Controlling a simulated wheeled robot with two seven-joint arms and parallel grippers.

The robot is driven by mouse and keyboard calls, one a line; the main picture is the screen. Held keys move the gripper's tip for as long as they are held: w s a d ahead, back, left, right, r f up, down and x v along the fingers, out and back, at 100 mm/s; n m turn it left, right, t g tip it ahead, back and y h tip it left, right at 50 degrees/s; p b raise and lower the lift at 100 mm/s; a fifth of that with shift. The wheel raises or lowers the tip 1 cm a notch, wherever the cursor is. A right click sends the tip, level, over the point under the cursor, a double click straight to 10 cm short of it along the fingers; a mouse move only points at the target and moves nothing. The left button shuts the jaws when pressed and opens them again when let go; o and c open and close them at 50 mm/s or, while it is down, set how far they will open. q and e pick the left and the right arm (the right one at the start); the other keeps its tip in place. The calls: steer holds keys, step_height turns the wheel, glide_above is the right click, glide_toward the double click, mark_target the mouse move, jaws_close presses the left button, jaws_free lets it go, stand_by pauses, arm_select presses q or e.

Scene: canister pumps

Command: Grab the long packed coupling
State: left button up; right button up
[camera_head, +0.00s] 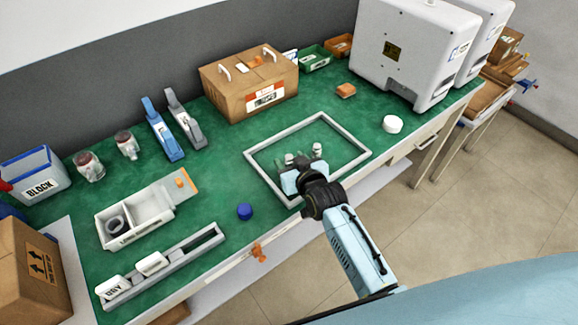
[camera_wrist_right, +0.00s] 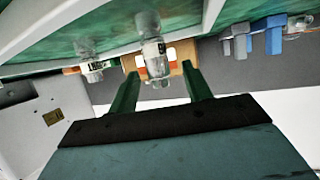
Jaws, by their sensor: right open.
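My right gripper (camera_head: 303,168) is over the frame on the green bench, coming from the front edge. In the right wrist view, my gripper (camera_wrist_right: 163,80) shows its two green fingers apart, with nothing held. A clear packed coupling (camera_wrist_right: 153,58) with a light label shows just beyond and between the fingertips. A second clear packed piece (camera_wrist_right: 90,66) shows to its left, clear of the fingers. In the head view a small pale piece (camera_head: 317,149) stands just beyond the gripper. Which piece is the longer one I cannot tell for certain. My left gripper is not seen.
A grey rectangular frame (camera_head: 262,171) surrounds the gripper area. A cardboard box (camera_head: 238,92) stands behind, a white machine (camera_head: 400,55) back right.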

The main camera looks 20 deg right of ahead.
steer(key=shift+w+f, duration=0.25)
steer(key=shift+w, duration=0.4)
steer(key=shift+c, duration=0.3)
jaws_close()
steer(key=shift+r, duration=0.1)
